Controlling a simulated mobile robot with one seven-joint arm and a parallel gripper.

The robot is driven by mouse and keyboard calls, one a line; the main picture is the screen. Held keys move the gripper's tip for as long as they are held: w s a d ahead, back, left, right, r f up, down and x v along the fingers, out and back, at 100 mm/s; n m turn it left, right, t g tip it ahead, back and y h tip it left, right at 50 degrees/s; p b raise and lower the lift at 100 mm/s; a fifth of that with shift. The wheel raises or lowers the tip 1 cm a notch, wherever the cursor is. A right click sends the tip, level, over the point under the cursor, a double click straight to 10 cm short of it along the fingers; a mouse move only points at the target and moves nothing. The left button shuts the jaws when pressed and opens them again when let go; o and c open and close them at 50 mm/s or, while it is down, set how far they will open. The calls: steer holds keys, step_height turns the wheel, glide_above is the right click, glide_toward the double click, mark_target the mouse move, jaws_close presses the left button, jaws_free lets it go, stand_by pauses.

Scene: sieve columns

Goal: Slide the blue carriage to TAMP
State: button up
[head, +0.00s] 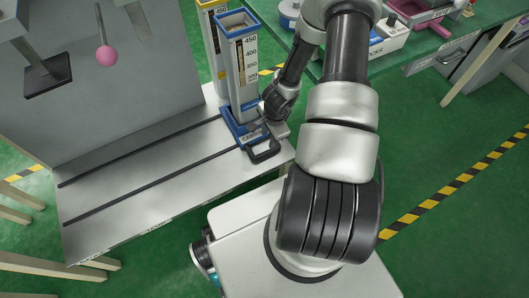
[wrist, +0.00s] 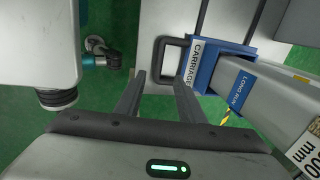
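The blue carriage (head: 236,131) sits at the right end of the grey bench and bears a tall grey column with a blue rim (head: 240,60). In the wrist view the carriage (wrist: 208,72) shows a CARRIAGE label, and its column a LONG RUN label. A dark loop handle (head: 266,153) sticks out from its front side. My gripper (head: 276,138) is at the handle. In the wrist view my gripper (wrist: 159,80) is open, its fingertips apart on either side of the handle's outer bar (wrist: 158,60). Contact cannot be told. I cannot read a TAMP label.
Two dark slots (head: 150,185) run left along the bench (head: 110,215), whose surface there is clear. A pink ball on a rod (head: 106,56) hangs at the upper left, near a dark square plate (head: 47,75). A yellow-rimmed column (head: 208,35) stands behind the blue one.

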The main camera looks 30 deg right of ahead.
mark_target(264, 153)
steer(key=w+f+b, duration=0.1)
steer(key=f, duration=0.4)
steer(key=w+f+b, duration=0.1)
steer(key=f+b, duration=0.1)
steer(key=f, duration=0.3)
steer(key=w+f+b, duration=0.1)
steer(key=f, duration=0.5)
jaws_close()
